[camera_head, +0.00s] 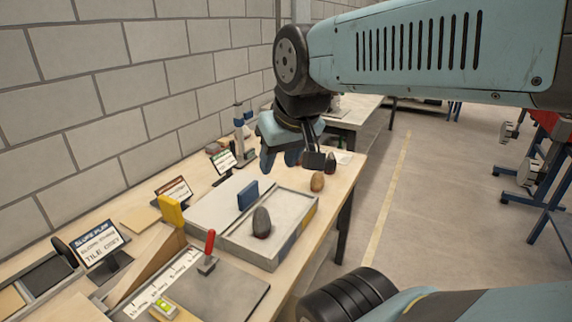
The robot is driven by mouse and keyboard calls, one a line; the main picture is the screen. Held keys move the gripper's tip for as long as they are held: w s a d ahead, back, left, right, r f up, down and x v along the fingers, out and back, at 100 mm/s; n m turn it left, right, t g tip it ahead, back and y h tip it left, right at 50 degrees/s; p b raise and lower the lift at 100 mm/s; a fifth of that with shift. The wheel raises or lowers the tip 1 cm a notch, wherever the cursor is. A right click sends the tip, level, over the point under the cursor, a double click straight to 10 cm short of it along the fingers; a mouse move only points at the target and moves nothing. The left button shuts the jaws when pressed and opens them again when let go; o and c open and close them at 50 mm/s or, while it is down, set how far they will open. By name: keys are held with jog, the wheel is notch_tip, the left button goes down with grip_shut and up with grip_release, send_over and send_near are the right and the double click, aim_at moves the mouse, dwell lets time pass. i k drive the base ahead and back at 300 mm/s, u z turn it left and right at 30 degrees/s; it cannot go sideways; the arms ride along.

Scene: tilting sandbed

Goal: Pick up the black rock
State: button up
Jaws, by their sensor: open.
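A dark grey, nearly black egg-shaped rock (262,222) stands upright on the right part of the shallow sandbed tray (236,238).
A blue block (248,195) stands at the tray's middle divide. A red-handled tool (208,252), a yellow block (171,210) and a wooden ramp (146,262) stand nearer. Small sign stands (98,244) line the wall side. The floor right of the table is open.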

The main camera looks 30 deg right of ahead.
aim_at(331, 161)
jog(key=u, duration=0.1)
jog(key=i, duration=0.2)
jog(key=u, duration=2.55)
jog(key=k, duration=1.95)
jog(key=z, duration=1.6)
jog(key=i, duration=0.6)
jog(key=z, duration=0.2)
